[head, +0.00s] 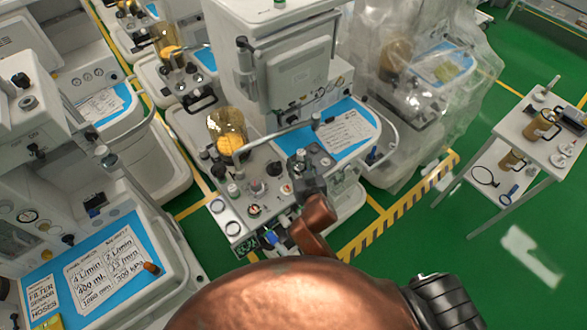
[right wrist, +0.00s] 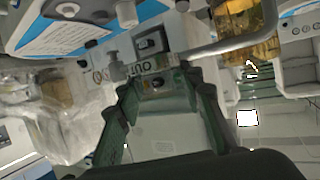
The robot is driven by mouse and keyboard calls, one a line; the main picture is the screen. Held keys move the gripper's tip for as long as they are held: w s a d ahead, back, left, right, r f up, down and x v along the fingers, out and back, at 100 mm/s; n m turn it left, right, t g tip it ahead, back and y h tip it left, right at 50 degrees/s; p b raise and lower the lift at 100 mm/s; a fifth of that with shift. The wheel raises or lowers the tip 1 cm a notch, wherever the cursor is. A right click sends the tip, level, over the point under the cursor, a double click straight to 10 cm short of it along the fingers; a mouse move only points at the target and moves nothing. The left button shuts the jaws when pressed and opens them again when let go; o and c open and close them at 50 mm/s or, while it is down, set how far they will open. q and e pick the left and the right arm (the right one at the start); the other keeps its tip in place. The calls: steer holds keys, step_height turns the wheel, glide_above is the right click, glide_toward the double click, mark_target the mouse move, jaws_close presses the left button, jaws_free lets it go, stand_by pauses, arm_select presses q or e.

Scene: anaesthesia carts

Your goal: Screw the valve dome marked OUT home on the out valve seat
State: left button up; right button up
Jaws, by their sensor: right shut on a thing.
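My right gripper (head: 306,168) is over the right part of the middle cart's white top, at the end of my copper-coloured arm. In the right wrist view its two green-grey fingers (right wrist: 160,88) are shut on a pale, see-through thing (right wrist: 165,103), which fits the valve dome; its outline is hard to make out. A plate with the letters OUT (right wrist: 137,67) shows just beyond the fingertips. The out valve seat is hidden or too small to tell. Whether the held thing touches a seat cannot be told. My left gripper is not in view.
An amber canister (head: 228,118) stands left of the gripper, with a grey curved pipe (head: 283,132) running close behind it. A blue mat (head: 312,151) lies behind. A plastic-covered cart (head: 440,55) and a white side table (head: 526,150) stand right.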

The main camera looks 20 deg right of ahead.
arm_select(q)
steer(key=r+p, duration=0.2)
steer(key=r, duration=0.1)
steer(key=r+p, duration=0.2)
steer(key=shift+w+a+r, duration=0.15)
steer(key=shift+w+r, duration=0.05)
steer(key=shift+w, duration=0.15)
arm_select(e)
steer(key=shift+n+y, duration=0.3)
steer(key=shift+y, duration=0.1)
steer(key=w+a+f, duration=0.1)
steer(key=f, duration=0.1)
steer(key=a+f, duration=0.1)
steer(key=f, duration=0.2)
steer(key=w+a+f, duration=0.1)
steer(key=a+f, duration=0.1)
steer(key=shift+w+f, duration=0.35)
steer(key=shift+f, duration=0.05)
steer(key=shift+s, duration=0.1)
step_height(320, 180, down, 6)
steer(key=b, duration=0.5)
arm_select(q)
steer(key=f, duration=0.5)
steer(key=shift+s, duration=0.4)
arm_select(e)
steer(key=shift+r, duration=0.1)
